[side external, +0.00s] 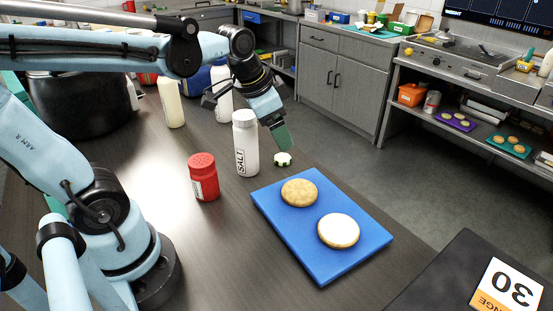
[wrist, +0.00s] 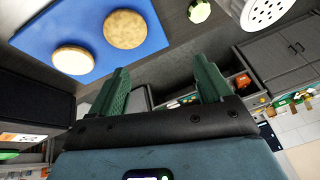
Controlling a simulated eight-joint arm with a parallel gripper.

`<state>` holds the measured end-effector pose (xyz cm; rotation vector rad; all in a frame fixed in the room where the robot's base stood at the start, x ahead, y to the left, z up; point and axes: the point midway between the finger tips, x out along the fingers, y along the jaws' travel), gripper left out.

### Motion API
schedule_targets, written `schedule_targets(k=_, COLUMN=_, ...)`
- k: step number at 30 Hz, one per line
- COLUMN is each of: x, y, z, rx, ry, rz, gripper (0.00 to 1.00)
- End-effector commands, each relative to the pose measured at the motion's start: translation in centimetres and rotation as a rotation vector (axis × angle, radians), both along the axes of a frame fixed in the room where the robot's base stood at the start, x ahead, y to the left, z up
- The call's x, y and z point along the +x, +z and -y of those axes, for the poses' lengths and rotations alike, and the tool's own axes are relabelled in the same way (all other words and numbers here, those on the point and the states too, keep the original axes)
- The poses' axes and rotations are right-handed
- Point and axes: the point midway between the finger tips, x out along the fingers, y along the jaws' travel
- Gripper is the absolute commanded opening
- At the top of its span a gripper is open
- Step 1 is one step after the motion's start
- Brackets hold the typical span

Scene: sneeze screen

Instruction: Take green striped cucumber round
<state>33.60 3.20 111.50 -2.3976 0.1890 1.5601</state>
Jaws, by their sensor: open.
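The green striped cucumber round (side external: 283,159) is a small pale disc with a dark green, notched rim. It lies on the dark counter just behind the blue board and to the right of the salt shaker. It also shows at the top of the wrist view (wrist: 199,11). My gripper (side external: 282,140) points down close to the round, its green fingers just above or behind it; the exact gap is hard to tell. In the wrist view my gripper (wrist: 163,66) has its two green fingers spread apart with nothing between them.
A white salt shaker (side external: 246,148) stands close left of my fingers. A red shaker (side external: 203,178) stands nearer. The blue board (side external: 310,245) holds two bun halves (side external: 299,192). Bottles (side external: 171,103) and a black pot (side external: 85,105) stand at the back left. The counter's right edge is close.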

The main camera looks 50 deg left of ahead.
Motion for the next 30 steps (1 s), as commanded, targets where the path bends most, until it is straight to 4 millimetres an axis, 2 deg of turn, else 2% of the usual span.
schedule_targets(k=1, x=1.1, y=0.2, z=-0.8, rx=0.02, ry=-0.036, rz=-0.034, gripper=0.79)
schedule_targets(k=7, x=4.4, y=0.0, z=-3.6, rx=0.083, ry=-0.214, rz=-0.172, gripper=0.79)
schedule_targets(k=15, x=8.2, y=-2.1, z=-7.8, rx=0.109, ry=-0.466, rz=-0.338, gripper=0.79)
schedule_targets(k=21, x=9.5, y=-3.7, z=-9.9, rx=0.099, ry=-0.593, rz=-0.405, gripper=0.79)
schedule_targets(k=26, x=9.8, y=-4.5, z=-10.4, rx=0.096, ry=-0.63, rz=-0.422, gripper=0.79)
schedule_targets(k=30, x=9.8, y=-6.3, z=-10.4, rx=0.096, ry=-0.632, rz=-0.423, gripper=0.79)
